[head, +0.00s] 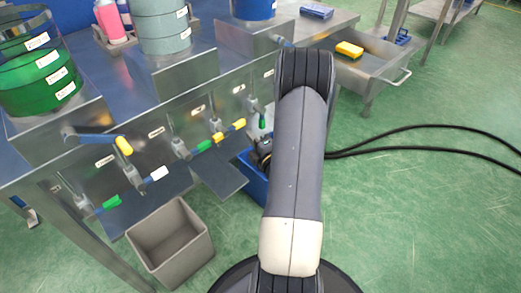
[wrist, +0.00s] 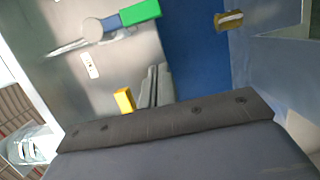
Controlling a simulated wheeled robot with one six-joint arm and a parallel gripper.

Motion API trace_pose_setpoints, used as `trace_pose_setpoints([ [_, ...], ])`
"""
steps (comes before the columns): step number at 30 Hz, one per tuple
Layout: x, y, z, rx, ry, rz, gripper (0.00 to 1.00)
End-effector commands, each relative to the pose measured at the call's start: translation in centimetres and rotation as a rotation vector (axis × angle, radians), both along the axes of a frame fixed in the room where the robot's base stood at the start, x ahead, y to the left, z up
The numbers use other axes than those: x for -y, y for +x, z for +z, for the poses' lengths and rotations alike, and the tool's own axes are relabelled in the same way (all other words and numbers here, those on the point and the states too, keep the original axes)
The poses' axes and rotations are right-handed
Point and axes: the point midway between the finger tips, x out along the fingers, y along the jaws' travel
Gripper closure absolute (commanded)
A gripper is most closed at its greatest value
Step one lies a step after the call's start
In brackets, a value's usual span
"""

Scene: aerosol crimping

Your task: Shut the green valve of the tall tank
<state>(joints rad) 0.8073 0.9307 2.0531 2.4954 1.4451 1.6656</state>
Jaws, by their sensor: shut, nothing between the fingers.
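Three green valve handles show along the bench front in the head view: one low at left (head: 111,202), one in the middle (head: 203,146), and one at right (head: 262,121) beside my arm. I cannot tell for sure which belongs to the tall tank. The wrist view shows a green handle (wrist: 140,12) on a round metal valve body, near the top. My gripper (wrist: 155,72) is shut and empty, its grey fingers side by side below that handle and apart from it. In the head view my arm hides most of the gripper.
A green tank (head: 40,75), a grey-green tank (head: 163,30) and a blue tank (head: 254,9) stand on the bench. Yellow handles (head: 238,123) and a white one (head: 158,172) are close by. A grey bin (head: 170,243) stands below. Black cables (head: 430,150) cross the floor at right.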

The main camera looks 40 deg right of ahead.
Motion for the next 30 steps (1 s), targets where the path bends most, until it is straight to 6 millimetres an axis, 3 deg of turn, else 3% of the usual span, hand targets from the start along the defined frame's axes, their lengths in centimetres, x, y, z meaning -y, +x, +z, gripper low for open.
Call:
trace_pose_setpoints([
  [1, 0.1, 1.0, -0.1, 0.004, -0.003, 0.003, 1.00],
  [3, 1.8, 0.7, -0.1, 0.003, -0.002, -0.005, 1.00],
  [9, 3.7, 0.8, -0.1, 0.001, 0.000, -0.002, 1.00],
  [30, 5.1, 0.2, -0.2, 0.003, -0.044, -0.001, 1.00],
])
